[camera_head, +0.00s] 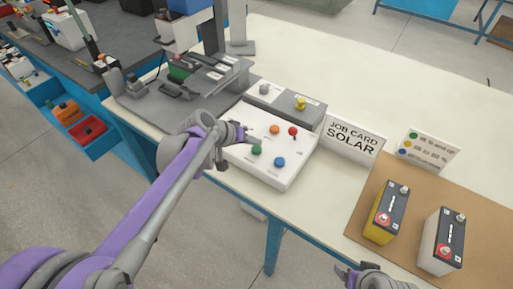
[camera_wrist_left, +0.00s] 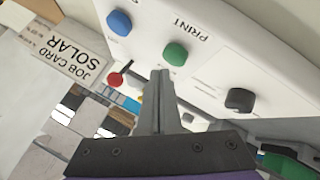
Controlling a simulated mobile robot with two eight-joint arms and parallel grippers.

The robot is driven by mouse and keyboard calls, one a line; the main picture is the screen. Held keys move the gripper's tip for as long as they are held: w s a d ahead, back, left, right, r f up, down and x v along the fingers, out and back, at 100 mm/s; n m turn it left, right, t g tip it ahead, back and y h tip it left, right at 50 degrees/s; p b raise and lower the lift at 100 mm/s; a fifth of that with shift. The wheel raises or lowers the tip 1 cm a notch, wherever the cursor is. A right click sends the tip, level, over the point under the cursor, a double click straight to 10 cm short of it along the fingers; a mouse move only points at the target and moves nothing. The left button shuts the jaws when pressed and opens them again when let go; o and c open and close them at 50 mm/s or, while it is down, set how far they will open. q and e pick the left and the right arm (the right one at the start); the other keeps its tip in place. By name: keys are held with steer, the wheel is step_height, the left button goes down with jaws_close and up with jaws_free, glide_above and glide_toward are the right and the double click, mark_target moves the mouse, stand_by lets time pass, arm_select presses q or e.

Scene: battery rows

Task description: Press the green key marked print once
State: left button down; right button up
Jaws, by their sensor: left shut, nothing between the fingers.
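The green key (camera_head: 256,149) is a round button on the white control box (camera_head: 287,178). In the left wrist view the green key (camera_wrist_left: 175,54) has the word PRINT beside it. My left gripper (camera_head: 240,133) is at the box's left side in the head view, beside the green key. In the left wrist view its fingers (camera_wrist_left: 160,76) are closed together and empty, with their tips just below the green key in the picture. I cannot tell whether they touch it. My right gripper (camera_head: 356,276) shows only partly at the bottom edge of the head view.
A blue key (camera_head: 279,161), an orange key (camera_head: 274,129) and a red switch (camera_head: 292,131) share the box. A black knob (camera_wrist_left: 241,100) shows in the wrist view. A job card reading SOLAR (camera_head: 353,138) and two batteries on a brown mat (camera_head: 409,200) lie to the right.

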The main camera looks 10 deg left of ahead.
mark_target(254, 151)
arm_select(q)
steer(key=shift+f, duration=0.15)
stand_by(0.6)
steer(key=shift+f, duration=0.3)
steer(key=shift+f+b, duration=0.5)
stand_by(0.6)
stand_by(0.4)
steer(key=shift+r+p, duration=0.8)
steer(key=shift+r, duration=0.15)
step_height(254, 151, up, 5)
steer(key=p, duration=0.4)
